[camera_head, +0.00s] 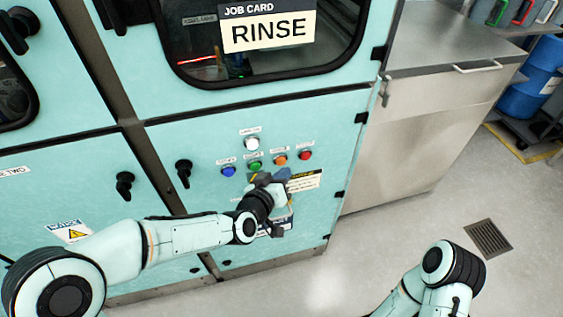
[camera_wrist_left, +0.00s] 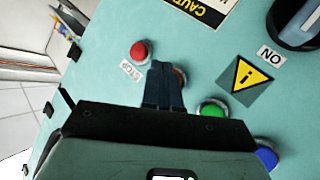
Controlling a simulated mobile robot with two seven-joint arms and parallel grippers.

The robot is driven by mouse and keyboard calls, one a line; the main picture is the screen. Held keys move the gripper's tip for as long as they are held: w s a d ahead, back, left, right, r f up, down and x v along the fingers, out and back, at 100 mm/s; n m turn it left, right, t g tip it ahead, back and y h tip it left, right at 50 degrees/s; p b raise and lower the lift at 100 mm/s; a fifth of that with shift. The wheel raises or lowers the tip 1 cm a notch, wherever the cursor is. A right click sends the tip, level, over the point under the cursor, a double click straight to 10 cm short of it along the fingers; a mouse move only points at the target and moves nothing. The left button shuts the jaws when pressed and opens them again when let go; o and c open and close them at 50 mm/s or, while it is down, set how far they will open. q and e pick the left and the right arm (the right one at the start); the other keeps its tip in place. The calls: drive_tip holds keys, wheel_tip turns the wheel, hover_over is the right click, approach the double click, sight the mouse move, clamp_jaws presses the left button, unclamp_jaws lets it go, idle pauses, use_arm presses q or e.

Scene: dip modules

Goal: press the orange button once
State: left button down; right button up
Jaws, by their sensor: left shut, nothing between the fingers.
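The orange button (camera_head: 280,160) is on the teal cabinet panel, in a row between the green button (camera_head: 255,166) and the red button (camera_head: 305,155). My left gripper (camera_head: 284,175) is shut and empty, just below the orange button in the head view. In the left wrist view the shut fingers (camera_wrist_left: 162,86) cover most of the orange button (camera_wrist_left: 181,75), and only part of it shows beside them. I cannot tell whether the fingertips touch it. My right arm shows at the bottom of the head view, but its gripper is out of view.
A blue button (camera_head: 228,171) and a white button (camera_head: 252,144) are close by on the panel. Black knobs (camera_head: 184,172) stick out to the left. A window with a RINSE card (camera_head: 268,31) is above. The grey floor (camera_head: 390,240) at right is mostly clear.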

use_arm(q)
drive_tip(key=shift+w, duration=0.1)
idle(0.6)
drive_tip(key=shift+w+a, duration=0.15)
drive_tip(key=shift+w, duration=0.2)
